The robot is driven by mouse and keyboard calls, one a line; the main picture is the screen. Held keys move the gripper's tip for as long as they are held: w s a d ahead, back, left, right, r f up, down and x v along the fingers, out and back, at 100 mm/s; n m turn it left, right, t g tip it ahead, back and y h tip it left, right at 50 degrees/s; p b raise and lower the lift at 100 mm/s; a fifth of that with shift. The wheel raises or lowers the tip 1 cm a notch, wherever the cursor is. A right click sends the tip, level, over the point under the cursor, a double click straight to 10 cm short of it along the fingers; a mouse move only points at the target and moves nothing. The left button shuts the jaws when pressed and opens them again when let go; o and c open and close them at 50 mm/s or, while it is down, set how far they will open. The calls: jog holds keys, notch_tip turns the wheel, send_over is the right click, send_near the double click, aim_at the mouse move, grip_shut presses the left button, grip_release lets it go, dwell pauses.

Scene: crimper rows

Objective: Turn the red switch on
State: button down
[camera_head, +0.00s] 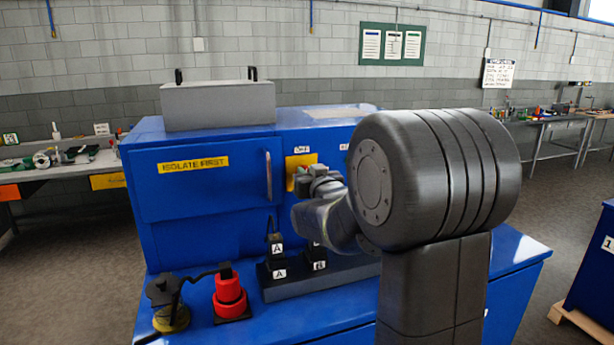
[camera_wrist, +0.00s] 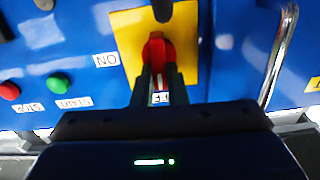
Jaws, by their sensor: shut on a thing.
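The red switch (camera_wrist: 157,48) sits on a yellow plate (camera_wrist: 185,40) on the blue cabinet front. My gripper (camera_wrist: 159,74) is shut on its red handle in the wrist view, with one dark finger on each side. The handle points down in that picture, toward a partly hidden label between the fingers. An ON label (camera_wrist: 107,59) is left of the plate and reads upside down.
A metal door handle (camera_head: 268,176) is left of the plate. Below stand a red plug-like part (camera_head: 229,294) and black blocks (camera_head: 278,262) on a dark rail. Green (camera_wrist: 57,83) and red (camera_wrist: 9,91) buttons show in the wrist view. A grey box (camera_head: 218,106) tops the cabinet.

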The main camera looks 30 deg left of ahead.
jog(key=shift+w+d+f+m+b, duration=0.15)
jog(key=shift+f+m+b, duration=0.2)
jog(key=shift+m, duration=2.5)
jog(key=shift+w+d+f+m+b, duration=0.15)
jog(key=shift+m+b, duration=0.25)
jog(key=shift+m, duration=2.5)
jog(key=shift+w+d+f+m+b, duration=0.1)
jog(key=shift+w+f+m+b, duration=0.25)
jog(key=shift+m, duration=2.5)
jog(key=shift+s+r, duration=0.1)
jog(key=shift+s, duration=0.05)
jog(key=c, duration=1.4)
grip_release()
jog(key=shift+c, duration=0.2)
jog(key=b+v, duration=0.2)
jog(key=v, duration=1.1)
jog(key=shift+s+d+b, duration=0.2)
jog(key=shift+d+b, duration=0.15)
